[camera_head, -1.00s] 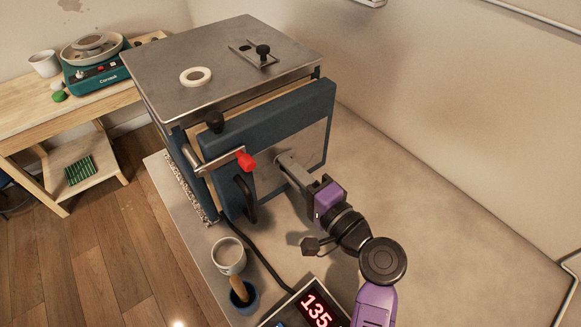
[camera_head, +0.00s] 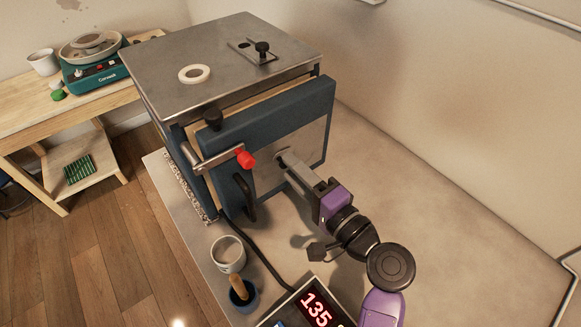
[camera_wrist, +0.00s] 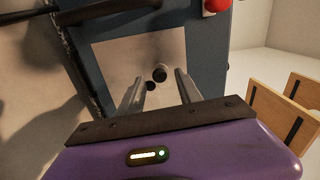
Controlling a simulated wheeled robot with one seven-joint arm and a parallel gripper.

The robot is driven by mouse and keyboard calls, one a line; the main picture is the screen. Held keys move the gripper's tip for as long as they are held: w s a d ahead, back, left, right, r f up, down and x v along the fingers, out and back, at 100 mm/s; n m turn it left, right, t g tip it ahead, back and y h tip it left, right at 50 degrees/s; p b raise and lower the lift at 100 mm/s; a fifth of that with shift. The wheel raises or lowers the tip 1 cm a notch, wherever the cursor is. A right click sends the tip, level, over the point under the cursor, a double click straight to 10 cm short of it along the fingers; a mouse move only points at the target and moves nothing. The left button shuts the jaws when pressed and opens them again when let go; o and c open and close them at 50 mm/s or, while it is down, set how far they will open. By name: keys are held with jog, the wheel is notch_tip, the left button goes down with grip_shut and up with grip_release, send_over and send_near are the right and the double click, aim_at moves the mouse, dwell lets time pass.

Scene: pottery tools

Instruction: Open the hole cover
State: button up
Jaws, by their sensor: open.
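The blue kiln (camera_head: 262,125) has a door with a bare metal plate (camera_wrist: 115,62). A small round knob (camera_wrist: 160,72) stands out from that plate, with a dark spot like a hole (camera_wrist: 150,86) just below it in the wrist view. In the head view, a small round piece, likely the cover (camera_head: 282,155), shows at my fingertips. My gripper (camera_wrist: 161,79) is open and points at the plate, with the knob between its fingers in the picture. Whether the fingers touch it I cannot tell. A sliding plate with a black knob (camera_head: 262,48) lies on the kiln's top.
A red-tipped latch lever (camera_head: 246,159) and a dark door handle (camera_head: 246,197) are left of my gripper. A white ring (camera_head: 194,74) lies on the kiln. A mug (camera_head: 228,254) and a controller (camera_head: 310,306) stand in front. The table at right is clear.

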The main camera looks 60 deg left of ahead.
jog(key=d+b, duration=0.1)
jog(key=d, duration=0.5)
jog(key=shift+w, duration=0.3)
jog(key=shift+d, duration=0.1)
